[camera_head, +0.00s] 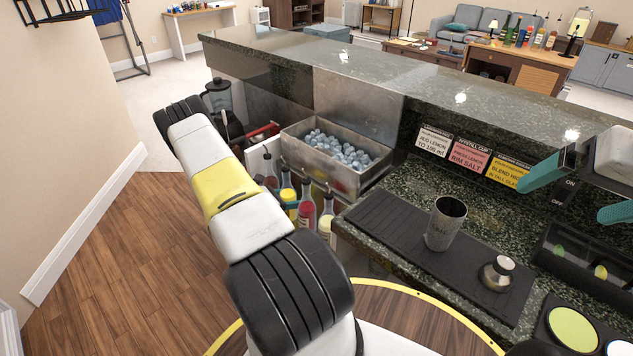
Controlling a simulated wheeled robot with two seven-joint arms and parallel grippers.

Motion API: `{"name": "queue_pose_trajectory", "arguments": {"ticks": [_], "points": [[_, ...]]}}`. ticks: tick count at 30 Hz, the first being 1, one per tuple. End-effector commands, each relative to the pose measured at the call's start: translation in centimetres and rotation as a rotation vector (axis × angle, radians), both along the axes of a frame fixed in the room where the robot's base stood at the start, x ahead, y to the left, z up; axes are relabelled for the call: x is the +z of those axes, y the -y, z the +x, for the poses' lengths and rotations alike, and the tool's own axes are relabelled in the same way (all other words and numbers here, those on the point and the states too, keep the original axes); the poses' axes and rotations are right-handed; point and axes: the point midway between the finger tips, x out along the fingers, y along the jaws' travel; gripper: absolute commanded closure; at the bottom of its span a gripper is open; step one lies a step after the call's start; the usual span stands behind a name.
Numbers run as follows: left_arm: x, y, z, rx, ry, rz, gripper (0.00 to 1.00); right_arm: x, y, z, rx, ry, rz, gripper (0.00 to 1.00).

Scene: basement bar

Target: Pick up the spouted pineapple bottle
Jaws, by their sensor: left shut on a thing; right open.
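Several spouted bottles stand in a rack on the side of the bar, partly covered by my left arm. One has a yellow cap or collar (288,193), one is red (305,212), and one is pale yellow (325,224). Their labels are too small to read, so I cannot tell which is the pineapple bottle. My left arm rises from the bottom middle to the upper left. Its gripper is hidden from view. My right gripper (578,192) comes in from the right edge, with its teal fingers wide apart and nothing between them, above the counter.
A steel ice bin (302,137) sits behind the bottles. A shaker cup (445,222) and a small steel cap (497,272) stand on a black mat (385,228). A blender jug (217,96) stands at left. A raised stone ledge (420,75) runs behind. Wooden floor at left is clear.

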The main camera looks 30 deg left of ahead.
Motion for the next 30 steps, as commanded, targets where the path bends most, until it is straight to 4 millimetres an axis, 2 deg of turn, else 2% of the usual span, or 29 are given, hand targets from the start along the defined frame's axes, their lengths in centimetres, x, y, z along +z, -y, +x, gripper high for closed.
{"name": "queue_pose_trajectory", "arguments": {"ticks": [8,14,20,30], "points": [[2.8,-0.1,0.1,0.0,0.003,0.002,1.0,0.0,0.0,0.0,0.0,0.0,0.0,0.0],[6.4,-0.1,0.1,0.0,0.004,0.003,1.0,0.0,0.0,0.0,0.0,0.0,0.0,0.0],[10.7,-0.1,0.1,-0.001,0.004,0.004,1.0,0.0,0.0,0.0,0.0,0.0,0.0,0.0],[19.5,0.0,0.1,0.0,0.005,0.005,1.0,0.0,0.0,0.0,0.0,0.0,0.0,0.0]]}}
